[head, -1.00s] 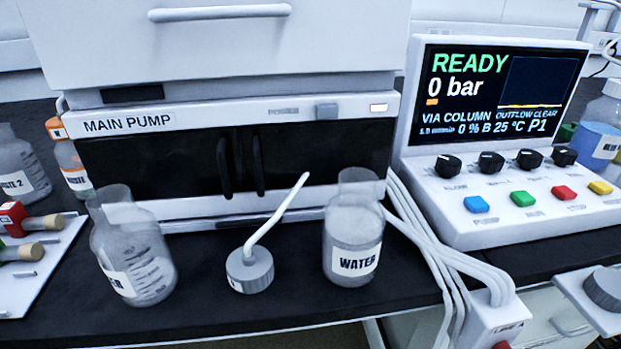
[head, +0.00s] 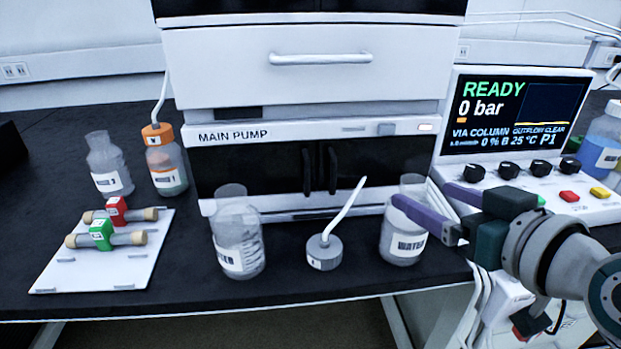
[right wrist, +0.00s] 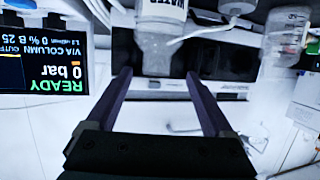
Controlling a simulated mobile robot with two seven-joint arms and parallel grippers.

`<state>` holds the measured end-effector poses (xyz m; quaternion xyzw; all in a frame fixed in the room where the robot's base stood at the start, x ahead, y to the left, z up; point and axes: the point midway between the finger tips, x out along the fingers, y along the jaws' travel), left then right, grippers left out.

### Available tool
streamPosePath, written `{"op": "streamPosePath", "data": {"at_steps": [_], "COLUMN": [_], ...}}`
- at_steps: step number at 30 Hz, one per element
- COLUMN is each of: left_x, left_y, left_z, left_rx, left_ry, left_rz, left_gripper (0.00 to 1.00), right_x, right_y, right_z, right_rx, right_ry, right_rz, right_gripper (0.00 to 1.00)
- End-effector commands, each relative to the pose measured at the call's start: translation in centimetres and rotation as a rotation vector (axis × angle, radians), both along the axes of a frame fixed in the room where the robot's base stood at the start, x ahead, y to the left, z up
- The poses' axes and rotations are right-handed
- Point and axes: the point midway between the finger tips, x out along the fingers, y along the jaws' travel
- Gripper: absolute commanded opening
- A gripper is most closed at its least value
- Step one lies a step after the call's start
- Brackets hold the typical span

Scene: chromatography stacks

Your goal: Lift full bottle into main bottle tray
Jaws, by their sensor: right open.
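A clear bottle labelled WATER (head: 402,247) stands upright on the bench before the main pump, with pale liquid inside. It also shows upside down in the right wrist view (right wrist: 158,42). My right gripper (head: 421,196) is open and empty, its purple fingers at the height of this bottle's neck. In the wrist view the bottle lines up with the gap between the fingers; whether it lies between them I cannot tell. A second clear bottle (head: 238,245) with its label turned stands to the left. I cannot make out the main bottle tray for sure. My left gripper is not in view.
A grey cap with a bent tube (head: 324,252) stands between the two bottles. The main pump (head: 228,165) rises close behind them. The control panel (head: 515,160) stands at right.

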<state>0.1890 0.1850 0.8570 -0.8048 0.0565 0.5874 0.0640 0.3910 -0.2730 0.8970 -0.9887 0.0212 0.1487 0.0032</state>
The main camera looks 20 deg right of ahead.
Motion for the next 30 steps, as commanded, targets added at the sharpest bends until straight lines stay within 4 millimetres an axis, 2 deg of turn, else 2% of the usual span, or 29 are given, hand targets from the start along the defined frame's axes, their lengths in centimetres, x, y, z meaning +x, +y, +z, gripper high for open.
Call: {"op": "streamPosePath", "data": {"at_steps": [3, 11, 15, 18, 27, 30], "left_x": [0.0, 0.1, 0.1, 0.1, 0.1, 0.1], "left_y": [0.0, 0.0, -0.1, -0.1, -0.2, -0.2], "left_z": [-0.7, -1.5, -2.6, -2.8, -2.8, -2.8], "left_rx": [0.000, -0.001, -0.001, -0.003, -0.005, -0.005], "left_ry": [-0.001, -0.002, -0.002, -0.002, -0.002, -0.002], "left_rz": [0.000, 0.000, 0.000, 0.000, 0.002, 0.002], "left_gripper": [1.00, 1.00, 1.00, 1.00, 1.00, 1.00], "right_x": [1.8, 4.0, 6.1, 7.2, 7.7, 7.7], "right_y": [0.0, -0.2, -0.5, -0.5, -0.5, -0.5], "right_z": [-0.8, -1.8, -3.0, -3.1, -3.2, -3.2], "right_rx": [0.002, 0.002, 0.003, 0.002, 0.001, 0.001], "right_ry": [-0.001, 0.002, 0.001, 0.001, 0.003, 0.003], "right_rz": [0.000, 0.003, 0.002, 0.002, 0.003, 0.003], "right_gripper": [0.87, 0.87, 0.87, 0.87, 0.87, 0.78]}}
